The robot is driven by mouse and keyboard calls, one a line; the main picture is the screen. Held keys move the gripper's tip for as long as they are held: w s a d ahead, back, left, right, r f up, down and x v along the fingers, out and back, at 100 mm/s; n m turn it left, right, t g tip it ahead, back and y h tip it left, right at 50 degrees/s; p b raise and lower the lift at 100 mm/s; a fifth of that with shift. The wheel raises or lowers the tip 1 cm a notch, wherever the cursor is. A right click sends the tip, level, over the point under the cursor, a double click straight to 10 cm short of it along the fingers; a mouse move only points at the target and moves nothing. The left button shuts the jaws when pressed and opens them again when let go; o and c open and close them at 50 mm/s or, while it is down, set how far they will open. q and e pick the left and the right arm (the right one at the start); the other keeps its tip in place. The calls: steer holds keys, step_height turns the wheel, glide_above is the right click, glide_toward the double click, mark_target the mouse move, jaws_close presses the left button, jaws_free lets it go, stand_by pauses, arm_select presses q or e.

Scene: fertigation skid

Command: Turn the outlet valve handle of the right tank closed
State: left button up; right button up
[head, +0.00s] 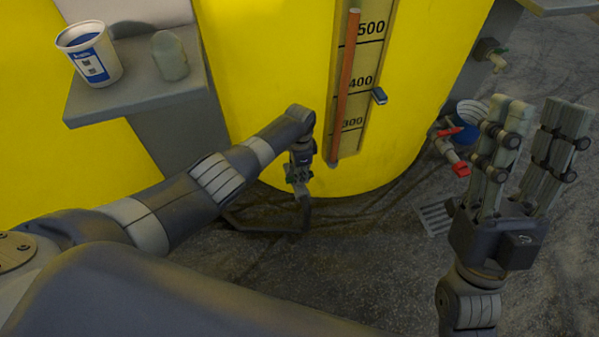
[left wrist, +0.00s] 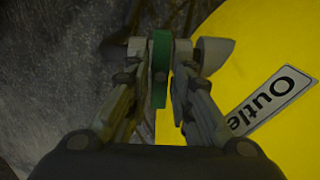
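The yellow tank (head: 270,90) with a level scale fills the middle of the head view. In the left wrist view an "Outlet" label (left wrist: 270,100) is on the yellow tank wall. Beside it is a green valve handle (left wrist: 161,62), seen edge-on, with pale valve parts on both sides. My left gripper (left wrist: 160,78) has its fingers on both sides of this handle and looks shut on it. In the head view my left gripper (head: 300,182) is low in front of the tank, and the handle is mostly hidden. My right gripper (head: 545,110) is open and empty at the right.
A grey shelf (head: 150,100) at the upper left holds a white-and-blue cup (head: 90,52) and a grey-green object (head: 170,55). Red-handled valve fittings (head: 455,150) are beside the tank, near my right gripper. Another tap (head: 490,52) is at the upper right. Grey floor (head: 340,270) lies below.

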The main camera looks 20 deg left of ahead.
arm_select(q)
steer(key=shift+o, duration=0.2)
steer(key=shift+r, duration=0.1)
step_height(320, 180, up, 12)
stand_by(0.8)
